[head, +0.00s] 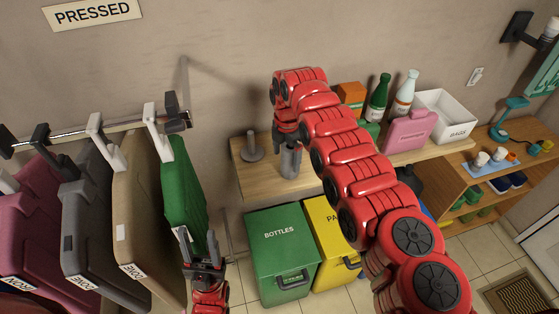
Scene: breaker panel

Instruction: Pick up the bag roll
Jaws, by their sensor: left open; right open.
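A grey upright cylinder (290,160), which looks like the bag roll, stands on the wooden shelf (262,181) near its left end. My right gripper (288,138) points down directly over it, with its fingers at the cylinder's top. The jaws are open, and the arm and wrist hide part of them, so I cannot tell whether they touch the cylinder. My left gripper (204,248) is open and empty, low in the picture beside the green hanging bag (183,190).
A grey spindle on a round base (252,145) stands just left of the cylinder. A white bin marked BAGS (446,110), a pink container (410,131) and bottles (378,98) stand further right. Green (283,255) and yellow (325,225) bins are below.

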